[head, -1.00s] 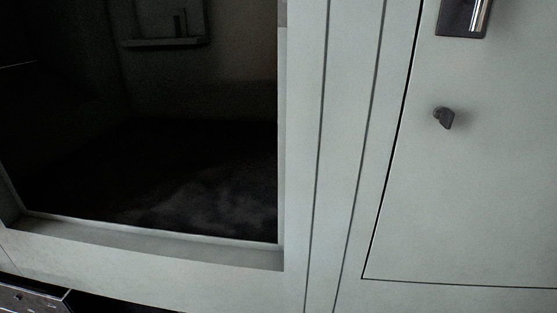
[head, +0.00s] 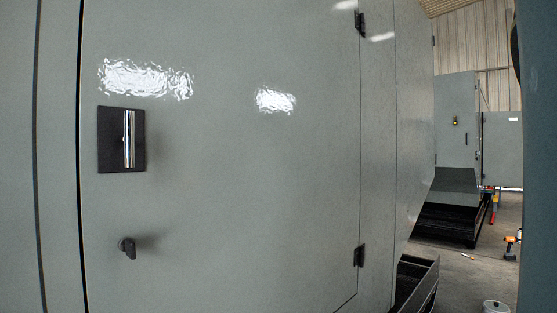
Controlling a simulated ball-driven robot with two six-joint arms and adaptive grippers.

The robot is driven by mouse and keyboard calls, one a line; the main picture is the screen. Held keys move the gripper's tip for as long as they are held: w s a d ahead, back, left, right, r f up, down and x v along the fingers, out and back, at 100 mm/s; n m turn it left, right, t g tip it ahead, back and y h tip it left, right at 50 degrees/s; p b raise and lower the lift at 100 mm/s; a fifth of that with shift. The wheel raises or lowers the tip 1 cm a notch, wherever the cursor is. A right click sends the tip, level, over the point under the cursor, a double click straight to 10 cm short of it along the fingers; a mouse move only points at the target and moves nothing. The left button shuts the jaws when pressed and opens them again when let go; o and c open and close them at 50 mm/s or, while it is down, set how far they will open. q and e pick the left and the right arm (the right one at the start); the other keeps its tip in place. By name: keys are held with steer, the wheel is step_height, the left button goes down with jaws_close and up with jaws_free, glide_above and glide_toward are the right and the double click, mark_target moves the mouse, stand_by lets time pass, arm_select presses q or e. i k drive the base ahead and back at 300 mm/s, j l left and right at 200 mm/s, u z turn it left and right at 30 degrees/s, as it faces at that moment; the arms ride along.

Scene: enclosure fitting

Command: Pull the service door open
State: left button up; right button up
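The service door (head: 230,190) is a large grey-green panel that fills the left and middle of the head view. It sits flush in its frame, with a dark seam along its left edge. A handle (head: 129,139) with a shiny upright bar on a black plate is near that left edge. A small dark latch knob (head: 127,248) sits below it. Black hinges show on the right side, one high (head: 360,22) and one low (head: 358,256). Neither of my grippers is in view.
Right of the enclosure is an open workshop floor (head: 455,285). Another grey cabinet (head: 456,120) stands farther back. An orange tool (head: 510,244) and a pale can (head: 496,307) are on the floor. A dark open-topped metal base (head: 415,285) juts out at lower right.

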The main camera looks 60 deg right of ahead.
mark_target(241, 194)
steer(key=z, duration=1.75)
